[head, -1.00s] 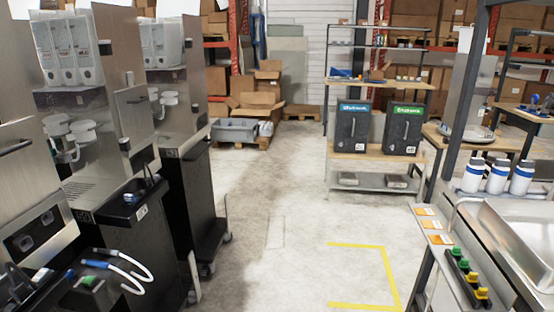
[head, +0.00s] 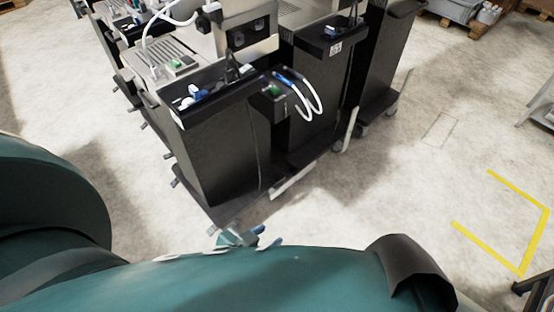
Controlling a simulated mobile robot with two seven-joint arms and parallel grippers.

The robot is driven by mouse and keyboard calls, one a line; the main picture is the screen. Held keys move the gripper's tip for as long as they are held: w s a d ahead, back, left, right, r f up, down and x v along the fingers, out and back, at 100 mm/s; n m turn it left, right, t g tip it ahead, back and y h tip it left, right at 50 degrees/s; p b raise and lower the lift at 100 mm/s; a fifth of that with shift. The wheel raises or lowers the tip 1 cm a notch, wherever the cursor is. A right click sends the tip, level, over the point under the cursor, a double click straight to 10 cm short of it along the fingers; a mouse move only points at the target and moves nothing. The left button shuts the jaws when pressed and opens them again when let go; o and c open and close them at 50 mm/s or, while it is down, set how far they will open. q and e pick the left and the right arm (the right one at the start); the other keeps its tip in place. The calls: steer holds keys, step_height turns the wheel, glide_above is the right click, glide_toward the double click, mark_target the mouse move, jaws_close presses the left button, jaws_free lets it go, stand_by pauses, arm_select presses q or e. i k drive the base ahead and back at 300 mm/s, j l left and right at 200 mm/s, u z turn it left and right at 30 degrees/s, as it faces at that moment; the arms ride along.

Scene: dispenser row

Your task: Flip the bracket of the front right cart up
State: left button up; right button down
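Black carts with steel dispensers on top stand in a row across the upper left and middle of the head view. The nearest large cart (head: 215,150) has a dark ledge with small blue and white items. A second cart (head: 312,115) stands behind it to the right. A pale bar (head: 293,178) slants low beside the nearest cart; I cannot tell whether it is the bracket. My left gripper (head: 267,237) is small in view, low in front of the nearest cart and apart from it. Its blue fingertips look spread and empty. My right gripper is not in view.
A third dark cart (head: 385,55) stands farther back. White hoses (head: 308,95) hang in loops beside the nearest cart. Yellow floor tape (head: 520,200) marks the right side. The concrete floor between the carts and the tape is clear. A shelf edge (head: 540,105) is at the right.

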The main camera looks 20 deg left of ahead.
mark_target(289, 182)
steer(key=i+l+u, duration=0.1)
steer(key=u, duration=0.4)
steer(key=i+l+u, duration=0.15)
steer(key=u, duration=0.3)
steer(key=i+l+u, duration=0.1)
steer(key=u, duration=0.4)
steer(key=l+u, duration=0.35)
steer(key=l, duration=0.2)
steer(key=l+u, duration=0.4)
steer(key=l, duration=0.15)
steer(key=k+l+u, duration=0.1)
steer(key=l+u, duration=0.3)
steer(key=l, duration=0.7)
steer(key=k+l, duration=0.1)
steer(key=l, duration=0.95)
steer(key=k+l, duration=0.15)
steer(key=l, duration=0.4)
steer(key=k+l, duration=0.1)
steer(key=l, duration=0.45)
